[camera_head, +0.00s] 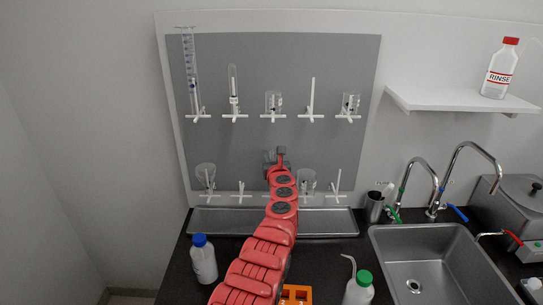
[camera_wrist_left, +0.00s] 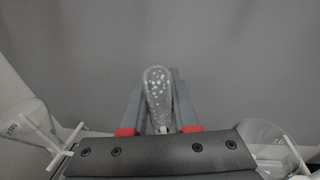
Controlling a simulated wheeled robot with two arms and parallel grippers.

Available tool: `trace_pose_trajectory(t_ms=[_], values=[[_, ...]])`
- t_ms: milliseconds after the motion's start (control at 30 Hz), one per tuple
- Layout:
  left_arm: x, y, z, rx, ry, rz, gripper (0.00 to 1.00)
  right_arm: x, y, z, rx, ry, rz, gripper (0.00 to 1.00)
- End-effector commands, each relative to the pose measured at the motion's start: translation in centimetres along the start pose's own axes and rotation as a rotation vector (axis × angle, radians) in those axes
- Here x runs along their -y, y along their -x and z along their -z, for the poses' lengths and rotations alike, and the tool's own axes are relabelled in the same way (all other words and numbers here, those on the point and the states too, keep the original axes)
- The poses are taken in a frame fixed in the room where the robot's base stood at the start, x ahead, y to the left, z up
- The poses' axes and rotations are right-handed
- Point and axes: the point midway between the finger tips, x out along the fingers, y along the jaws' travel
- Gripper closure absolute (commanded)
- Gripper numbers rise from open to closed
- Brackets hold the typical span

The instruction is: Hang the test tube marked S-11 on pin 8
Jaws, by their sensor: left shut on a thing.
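My left gripper (camera_head: 279,156) is in front of the grey pegboard, between its upper and lower pin rows. In the left wrist view my left gripper (camera_wrist_left: 159,115) is shut on a clear test tube (camera_wrist_left: 157,88), rounded end up, with droplets on it. No S-11 mark is readable. In the head view the tube is too small to make out. Bare pins show in the upper row (camera_head: 311,100) and lower row (camera_head: 240,190) (camera_head: 335,184). My arm covers the middle of the lower row. No pin numbers are readable. My right gripper is out of view.
The pegboard (camera_head: 275,60) also holds a graduated cylinder (camera_head: 188,65), another tube (camera_head: 233,85), and several beakers or flasks, with glass on both sides of my arm (camera_head: 205,176) (camera_head: 307,180). Below are a metal tray (camera_head: 225,220), blue-capped bottle (camera_head: 203,262), wash bottle (camera_head: 358,292) and sink (camera_head: 430,270).

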Motion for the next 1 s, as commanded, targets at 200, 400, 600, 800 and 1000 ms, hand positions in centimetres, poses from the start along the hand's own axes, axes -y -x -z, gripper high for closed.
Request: trace_pose_trajectory(t_ms=[200,400,600,800,1000], values=[[-0.1,-0.1,1.4,0.000,0.000,-0.001,1.00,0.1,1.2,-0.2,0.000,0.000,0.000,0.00],[-0.1,-0.2,2.4,0.000,-0.001,-0.001,1.00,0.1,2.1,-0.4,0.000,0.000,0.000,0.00],[0.0,-0.2,3.2,0.000,-0.001,0.000,1.00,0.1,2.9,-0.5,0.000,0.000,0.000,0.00],[0.0,-0.2,3.2,0.000,-0.001,0.000,1.00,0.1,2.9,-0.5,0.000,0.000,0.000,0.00],[0.0,-0.2,3.2,0.000,-0.001,0.000,0.54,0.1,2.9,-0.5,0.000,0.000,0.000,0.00]])
